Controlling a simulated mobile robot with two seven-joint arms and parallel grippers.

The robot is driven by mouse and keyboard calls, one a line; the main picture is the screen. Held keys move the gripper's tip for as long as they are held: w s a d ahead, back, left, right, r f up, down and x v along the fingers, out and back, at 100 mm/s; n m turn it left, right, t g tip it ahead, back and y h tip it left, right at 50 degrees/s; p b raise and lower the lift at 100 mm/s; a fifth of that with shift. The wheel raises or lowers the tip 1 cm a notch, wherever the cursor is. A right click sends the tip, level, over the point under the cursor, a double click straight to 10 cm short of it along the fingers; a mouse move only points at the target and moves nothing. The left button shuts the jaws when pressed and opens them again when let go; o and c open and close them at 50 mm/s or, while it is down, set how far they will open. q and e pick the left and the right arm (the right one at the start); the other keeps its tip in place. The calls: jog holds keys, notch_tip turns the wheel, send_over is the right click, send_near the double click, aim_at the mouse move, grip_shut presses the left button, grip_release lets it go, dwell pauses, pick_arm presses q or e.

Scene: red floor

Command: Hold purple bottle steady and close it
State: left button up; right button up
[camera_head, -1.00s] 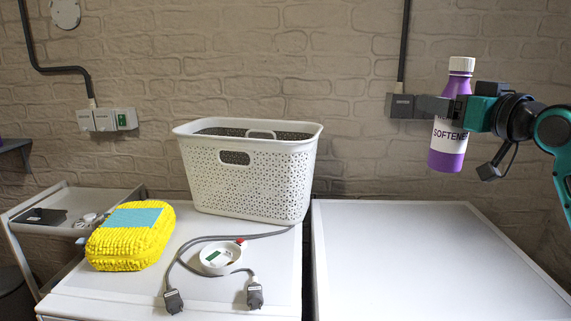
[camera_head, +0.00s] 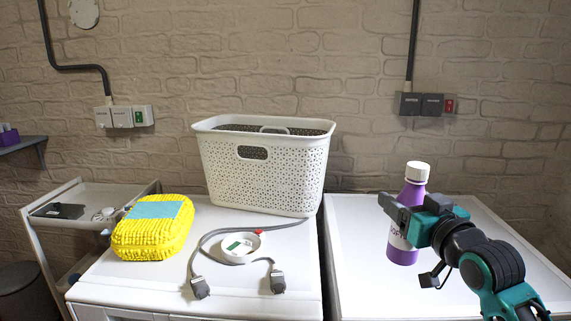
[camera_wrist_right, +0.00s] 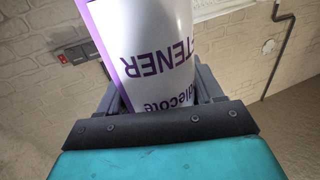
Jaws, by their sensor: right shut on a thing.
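The purple bottle (camera_head: 402,248) with a white label and a white cap (camera_head: 417,171) is upright at the right in the head view. My right gripper (camera_head: 404,212) is shut around its body. The cap sits on top of the bottle; I cannot tell how tight it is. In the right wrist view the bottle's label (camera_wrist_right: 150,55) fills the space between the fingers of my right gripper (camera_wrist_right: 160,98). The bottle's base is at or just above the right white top (camera_head: 355,240); I cannot tell if it touches. My left gripper is not in view.
A white laundry basket (camera_head: 265,180) stands at the back of the left white top. The right top is otherwise clear.

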jog(key=s+a+f+m+h, duration=0.2)
jog(key=s+a+f+h, duration=0.1)
jog(key=s+f, duration=1.1)
jog(key=shift+s+m+h, duration=0.3)
jog(key=shift+s+h, duration=0.2)
jog(key=shift+s, duration=0.7)
jog(key=s+a+n+g+y, duration=0.1)
jog(key=a+n+g+y, duration=0.2)
jog(key=a+n+y, duration=0.5)
jog(key=shift+a+r+g+y, duration=0.45)
jog(key=shift+a+y, duration=1.35)
jog(key=shift+a, duration=1.25)
